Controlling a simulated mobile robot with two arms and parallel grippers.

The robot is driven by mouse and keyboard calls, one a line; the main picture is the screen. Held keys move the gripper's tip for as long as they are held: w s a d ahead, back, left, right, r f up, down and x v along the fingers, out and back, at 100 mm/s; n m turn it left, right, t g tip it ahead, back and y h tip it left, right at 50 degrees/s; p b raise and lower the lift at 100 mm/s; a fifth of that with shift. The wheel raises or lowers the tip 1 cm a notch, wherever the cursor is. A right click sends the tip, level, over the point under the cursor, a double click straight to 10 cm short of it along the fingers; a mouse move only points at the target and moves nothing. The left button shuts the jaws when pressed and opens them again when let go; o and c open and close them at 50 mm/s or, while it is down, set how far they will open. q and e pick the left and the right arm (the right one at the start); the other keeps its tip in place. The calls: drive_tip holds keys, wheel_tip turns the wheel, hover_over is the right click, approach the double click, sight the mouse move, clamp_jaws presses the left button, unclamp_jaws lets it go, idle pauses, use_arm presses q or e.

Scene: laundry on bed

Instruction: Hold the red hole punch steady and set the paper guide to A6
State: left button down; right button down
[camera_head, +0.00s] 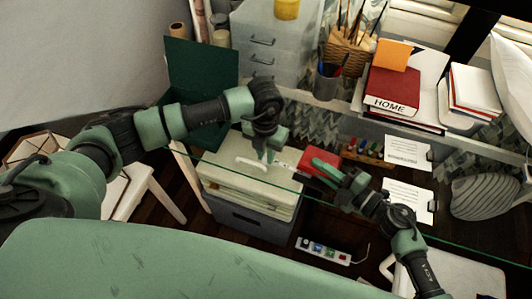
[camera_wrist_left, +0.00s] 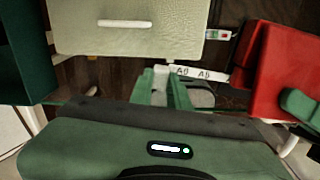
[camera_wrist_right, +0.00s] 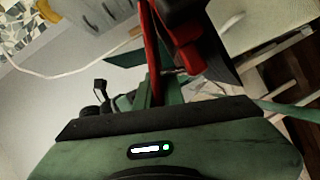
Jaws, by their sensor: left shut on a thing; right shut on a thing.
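The red hole punch (camera_head: 321,161) lies on the glass desk in the middle of the head view; it also shows at the right of the left wrist view (camera_wrist_left: 268,68) and in the right wrist view (camera_wrist_right: 178,40). My right gripper (camera_head: 322,172) is shut on its near side. The white paper guide (camera_wrist_left: 205,73) sticks out from the punch towards the left and carries small size labels, too blurred to read surely. My left gripper (camera_wrist_left: 166,78) is shut on the guide's outer end. The fingers hide that end. Which size the guide is set to cannot be told.
A cream drawer box (camera_head: 225,174) on a dark box is seen through the glass. A power strip (camera_head: 322,251) lies on the floor. Behind are white drawers (camera_head: 262,60), a pen cup (camera_head: 327,84) and a red book (camera_head: 392,90). White papers (camera_head: 408,152) lie on the right.

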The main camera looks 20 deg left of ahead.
use_arm(q)
drive_tip(key=shift+d, duration=0.1)
idle(0.7)
drive_tip(key=d, duration=0.6)
drive_tip(key=shift+s+d+r, duration=0.1)
drive_tip(key=shift+s+d, duration=0.05)
drive_tip(key=shift+s, duration=0.25)
drive_tip(key=c, duration=1.3)
unclamp_jaws()
